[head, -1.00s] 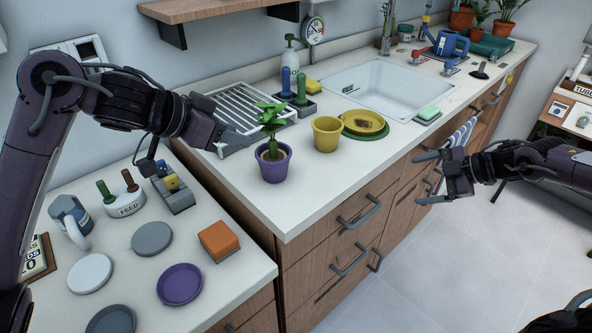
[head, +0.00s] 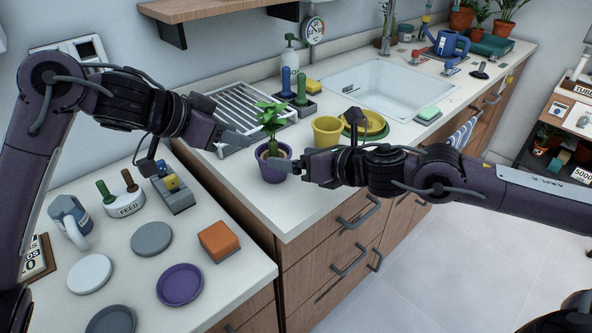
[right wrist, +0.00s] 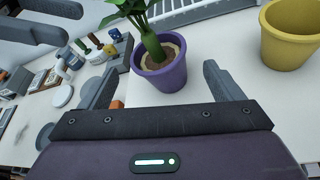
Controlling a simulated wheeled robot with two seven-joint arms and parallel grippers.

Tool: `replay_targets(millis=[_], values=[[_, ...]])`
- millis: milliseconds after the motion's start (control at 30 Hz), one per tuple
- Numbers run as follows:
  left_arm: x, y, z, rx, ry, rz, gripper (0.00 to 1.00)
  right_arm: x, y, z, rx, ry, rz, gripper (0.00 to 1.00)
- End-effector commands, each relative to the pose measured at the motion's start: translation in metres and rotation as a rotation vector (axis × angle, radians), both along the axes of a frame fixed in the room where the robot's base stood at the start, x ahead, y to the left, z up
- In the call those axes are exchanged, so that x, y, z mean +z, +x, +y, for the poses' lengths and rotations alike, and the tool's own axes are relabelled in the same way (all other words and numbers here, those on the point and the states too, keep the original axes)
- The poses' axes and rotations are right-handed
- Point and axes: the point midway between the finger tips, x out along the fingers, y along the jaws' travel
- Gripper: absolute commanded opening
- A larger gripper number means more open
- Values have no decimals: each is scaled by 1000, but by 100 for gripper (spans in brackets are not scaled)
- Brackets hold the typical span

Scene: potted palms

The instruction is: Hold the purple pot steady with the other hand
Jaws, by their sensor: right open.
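The purple pot (head: 274,172) with a green palm (head: 268,122) stands upright near the counter's front corner. In the right wrist view the pot (right wrist: 163,82) lies between the fingers of my right gripper (right wrist: 158,80), which is open, with a gap on both sides. In the head view my right gripper (head: 288,163) is at the pot's right side, one finger overlapping it; contact is unclear. My left gripper (head: 244,135) is beside the palm's left side, above the pot. Its fingers stand apart and look empty in the right wrist view (right wrist: 50,20).
A yellow pot (head: 327,130) stands close behind my right gripper, with yellow and green saucers (head: 372,127) beyond. A dish rack (head: 228,108) is behind the palm. The lower counter holds a purple saucer (head: 180,284), grey saucers and an orange block (head: 219,241).

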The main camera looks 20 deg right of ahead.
Motion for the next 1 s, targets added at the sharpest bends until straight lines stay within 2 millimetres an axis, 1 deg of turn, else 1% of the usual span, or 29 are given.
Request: replay_targets(millis=[33,167,267,367,467,700,800,1000], values=[[0,0,0,0,0,0,36,0,-3,8,8,-64,-34,86],[0,0,0,0,0,0,36,-9,-7,14,-1,-211,-80,86],[0,0,0,0,0,0,36,-20,-8,12,-22,-258,-72,86],[0,0,0,0,0,0,36,-26,-5,12,-32,-272,-68,86],[0,0,0,0,0,0,36,-30,5,15,-34,-271,-67,86],[0,0,0,0,0,0,36,-44,37,27,-33,-270,-66,86],[0,0,0,0,0,0,36,-49,47,31,-33,-270,-66,86],[0,0,0,0,0,0,36,-54,58,34,-33,-272,-67,86]])
